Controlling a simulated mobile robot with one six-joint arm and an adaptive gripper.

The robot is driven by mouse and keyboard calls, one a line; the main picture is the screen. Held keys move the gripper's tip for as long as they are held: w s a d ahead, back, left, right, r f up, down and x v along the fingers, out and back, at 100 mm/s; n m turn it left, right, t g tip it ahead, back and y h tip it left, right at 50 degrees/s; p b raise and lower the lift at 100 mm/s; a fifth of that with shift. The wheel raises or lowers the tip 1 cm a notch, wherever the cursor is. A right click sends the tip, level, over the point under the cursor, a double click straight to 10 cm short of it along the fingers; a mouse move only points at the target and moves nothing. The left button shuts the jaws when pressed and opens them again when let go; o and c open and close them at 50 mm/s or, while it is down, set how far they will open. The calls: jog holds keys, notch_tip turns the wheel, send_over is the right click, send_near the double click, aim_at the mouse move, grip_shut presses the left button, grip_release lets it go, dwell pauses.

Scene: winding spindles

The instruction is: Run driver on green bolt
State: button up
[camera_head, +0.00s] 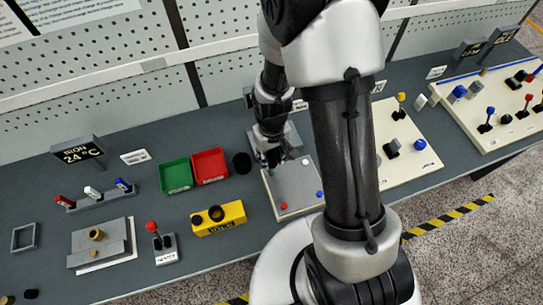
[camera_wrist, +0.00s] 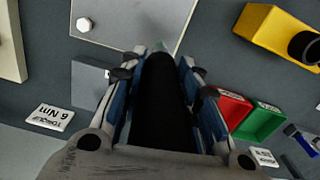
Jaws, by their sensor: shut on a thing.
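My gripper (camera_head: 272,156) is over the back left part of a light grey plate (camera_head: 292,183). It is shut on a black cylindrical driver (camera_wrist: 165,105), which fills the space between the fingers in the wrist view. A small sliver of green (camera_wrist: 178,47) shows just past the driver's far end, at the plate's edge. It looks like the green bolt, mostly hidden; whether the driver touches it I cannot tell. A red bolt (camera_head: 284,206), a blue bolt (camera_head: 320,194) and a white bolt (camera_head: 305,161) sit at the plate's other corners.
A green bin (camera_head: 176,176) and a red bin (camera_head: 210,166) stand left of the plate, with a black round piece (camera_head: 242,163) between them and it. A yellow block (camera_head: 218,218) is at front left.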

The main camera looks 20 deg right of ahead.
jog(key=shift+r+p, duration=1.8)
jog(key=shift+r, duration=0.95)
jog(key=shift+w, duration=0.1)
